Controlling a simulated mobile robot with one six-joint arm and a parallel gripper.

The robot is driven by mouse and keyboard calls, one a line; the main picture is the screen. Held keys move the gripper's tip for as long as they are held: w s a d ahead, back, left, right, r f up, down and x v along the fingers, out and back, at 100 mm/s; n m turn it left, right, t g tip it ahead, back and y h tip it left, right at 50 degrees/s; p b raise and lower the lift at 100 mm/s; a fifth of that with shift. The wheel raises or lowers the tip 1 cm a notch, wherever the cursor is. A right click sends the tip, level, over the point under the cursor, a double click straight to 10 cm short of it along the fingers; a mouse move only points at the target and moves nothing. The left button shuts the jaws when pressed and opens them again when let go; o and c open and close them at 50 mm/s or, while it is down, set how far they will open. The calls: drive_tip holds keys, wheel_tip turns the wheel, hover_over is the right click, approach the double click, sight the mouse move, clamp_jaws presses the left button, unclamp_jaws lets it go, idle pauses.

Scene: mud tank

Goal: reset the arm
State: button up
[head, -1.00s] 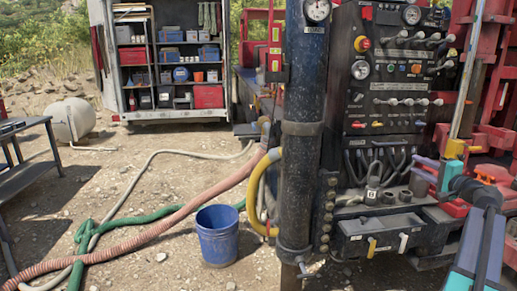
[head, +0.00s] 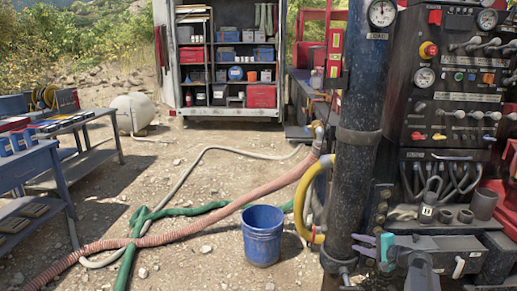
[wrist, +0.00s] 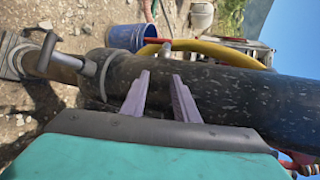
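My gripper (head: 357,244) shows in the head view at the lower right, in front of the foot of the black column (head: 352,165). In the wrist view its two purple fingers (wrist: 162,84) stand apart with nothing held between them. The same black column (wrist: 240,95) lies across the wrist view behind the fingers; I cannot tell how large the gap to it is. My arm shows only in part at the bottom right of the head view.
A blue bucket (head: 262,238), a yellow hose (head: 312,195), a pink hose (head: 215,215) and a green hose (head: 190,212) lie left of the column. Blue benches (head: 30,165) stand far left.

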drive_tip(key=s+a+f+n+g+y, duration=0.1)
drive_tip(key=s+a+f+g, duration=0.25)
drive_tip(key=a+f, duration=0.5)
drive_tip(key=s+a+f+n+g, duration=0.2)
drive_tip(key=s+a+f, duration=0.2)
drive_tip(key=a+f, duration=0.5)
drive_tip(key=s+a+f+n+g+p, duration=0.1)
drive_tip(key=s+a+f+n+g, duration=0.25)
drive_tip(key=s+a+f, duration=0.85)
drive_tip(key=s+a+f+n+g+h+p, duration=0.1)
drive_tip(key=s+a+f+n+g+h, duration=0.2)
drive_tip(key=s, duration=0.9)
drive_tip(key=s+f+g, duration=0.3)
drive_tip(key=s+f, duration=0.2)
drive_tip(key=s, duration=0.6)
drive_tip(key=s+d+n+g+h, duration=0.2)
drive_tip(key=s+d+n+h, duration=0.2)
drive_tip(key=s+d, duration=0.5)
drive_tip(key=shift+s+d+h, duration=0.2)
drive_tip(key=shift+s+h, duration=0.05)
drive_tip(key=shift+h, duration=0.15)
